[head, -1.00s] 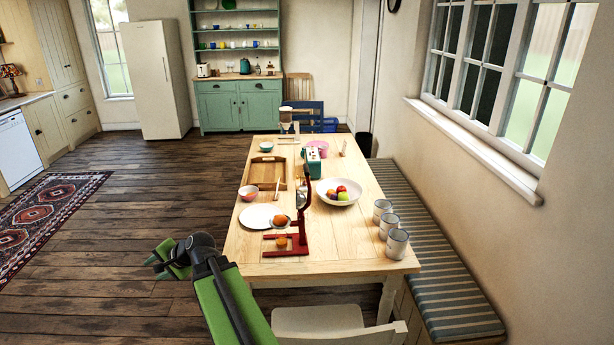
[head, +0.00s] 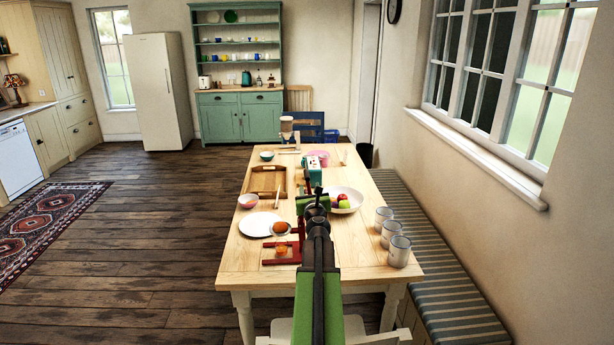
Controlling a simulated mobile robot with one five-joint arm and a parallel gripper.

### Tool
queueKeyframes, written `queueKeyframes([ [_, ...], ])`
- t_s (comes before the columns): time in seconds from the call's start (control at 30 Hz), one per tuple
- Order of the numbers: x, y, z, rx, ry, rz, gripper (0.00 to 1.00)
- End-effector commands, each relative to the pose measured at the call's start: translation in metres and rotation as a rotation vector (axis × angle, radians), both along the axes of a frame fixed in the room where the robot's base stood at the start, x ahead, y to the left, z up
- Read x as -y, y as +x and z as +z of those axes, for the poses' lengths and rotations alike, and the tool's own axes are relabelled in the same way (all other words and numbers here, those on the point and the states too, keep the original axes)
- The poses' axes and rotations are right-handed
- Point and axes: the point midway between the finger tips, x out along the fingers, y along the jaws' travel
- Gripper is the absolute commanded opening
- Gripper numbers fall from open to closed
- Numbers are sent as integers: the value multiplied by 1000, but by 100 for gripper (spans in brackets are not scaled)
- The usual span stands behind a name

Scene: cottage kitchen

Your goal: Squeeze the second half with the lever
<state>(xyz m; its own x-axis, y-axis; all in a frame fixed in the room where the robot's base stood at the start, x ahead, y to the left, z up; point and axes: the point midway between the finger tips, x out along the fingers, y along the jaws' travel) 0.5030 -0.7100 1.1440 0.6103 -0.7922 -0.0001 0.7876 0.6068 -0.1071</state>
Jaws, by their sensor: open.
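The red juice press (head: 296,240) stands near the front of the wooden table, its base flat on the top. Its upright and lever are partly hidden behind my arm; a dark tip (head: 313,167), which looks like the lever's end, rises above my gripper. One orange piece (head: 281,249) sits low at the press base. Another orange piece (head: 281,227) shows just behind it, by the white plate (head: 258,224). My gripper (head: 317,203) is open, seen from behind, at or just right of the press lever. I cannot tell whether it touches the lever.
A fruit bowl (head: 351,202) stands just right of my gripper. The table's front left corner is clear.

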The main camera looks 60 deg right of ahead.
Motion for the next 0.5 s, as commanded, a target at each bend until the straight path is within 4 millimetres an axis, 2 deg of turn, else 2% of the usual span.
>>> queueKeyframes([
  [0.03, 15, 11, 0, 0, 0, 1, 41],
  [0.2, 49, 38, 0, -1, -1, 1, 41],
  [0.4, 83, 64, 0, -1, 0, 1, 41],
  [0.5, 93, 72, 0, -1, 0, 1, 41],
])
